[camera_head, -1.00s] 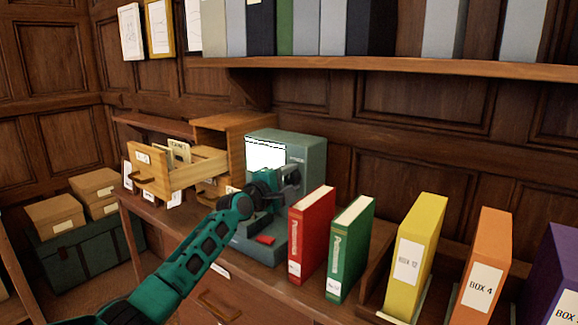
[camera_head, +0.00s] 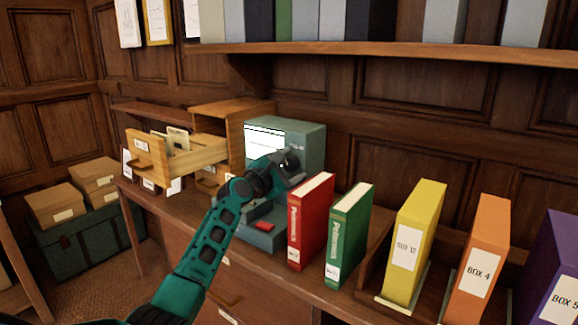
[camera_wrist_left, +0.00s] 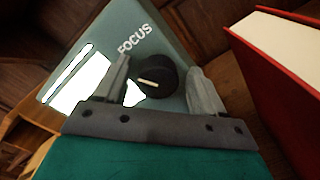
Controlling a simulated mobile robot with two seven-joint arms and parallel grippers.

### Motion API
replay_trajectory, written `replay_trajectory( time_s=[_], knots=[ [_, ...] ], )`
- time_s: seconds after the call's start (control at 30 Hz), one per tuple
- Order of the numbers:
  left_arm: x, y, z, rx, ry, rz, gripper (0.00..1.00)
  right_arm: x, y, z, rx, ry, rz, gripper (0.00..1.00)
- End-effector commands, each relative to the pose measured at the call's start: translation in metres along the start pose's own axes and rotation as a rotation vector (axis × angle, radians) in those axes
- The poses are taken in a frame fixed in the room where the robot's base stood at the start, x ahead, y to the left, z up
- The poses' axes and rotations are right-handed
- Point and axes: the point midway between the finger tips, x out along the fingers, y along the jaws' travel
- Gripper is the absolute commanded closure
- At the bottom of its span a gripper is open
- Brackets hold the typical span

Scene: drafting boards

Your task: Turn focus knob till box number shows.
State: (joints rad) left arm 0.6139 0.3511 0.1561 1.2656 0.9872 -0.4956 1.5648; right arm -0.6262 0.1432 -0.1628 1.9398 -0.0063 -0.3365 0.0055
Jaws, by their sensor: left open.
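A grey-green microfilm reader (camera_head: 310,142) with a lit white screen (camera_head: 264,142) stands on the desk. In the left wrist view the word FOCUS is printed on its face beside a black round focus knob (camera_wrist_left: 157,77) with a pale pointer line. My left gripper (camera_head: 290,165) is at the reader's front, and in the wrist view (camera_wrist_left: 165,85) its two fingers stand open on either side of the knob. I cannot tell whether they touch it. The gripper hides the knob in the head view. No readable box number shows on the screen. My right gripper is not in view.
A red book (camera_head: 311,222) and a green book (camera_head: 349,236) stand close right of the reader. Yellow (camera_head: 414,243), orange (camera_head: 482,250) and purple (camera_head: 556,268) box files stand farther right. An open wooden drawer (camera_head: 178,160) with cards juts out at left.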

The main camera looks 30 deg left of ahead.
Motion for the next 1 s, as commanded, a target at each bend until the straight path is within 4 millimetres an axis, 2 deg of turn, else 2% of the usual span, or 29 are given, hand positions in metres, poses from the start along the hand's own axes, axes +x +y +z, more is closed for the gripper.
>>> replay_trajectory(
  time_s=[0.17, 0.8, 1.0],
  knots=[
    [-0.006, 0.001, 0.000, 0.001, -0.001, 0.002, 0.30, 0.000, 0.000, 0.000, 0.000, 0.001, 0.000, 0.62],
    [-0.082, 0.001, 0.000, 0.002, -0.001, 0.004, 0.30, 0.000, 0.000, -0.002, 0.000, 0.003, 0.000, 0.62],
    [-0.091, 0.001, 0.000, 0.000, 0.000, 0.003, 0.30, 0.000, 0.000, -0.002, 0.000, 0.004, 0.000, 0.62]
  ],
)
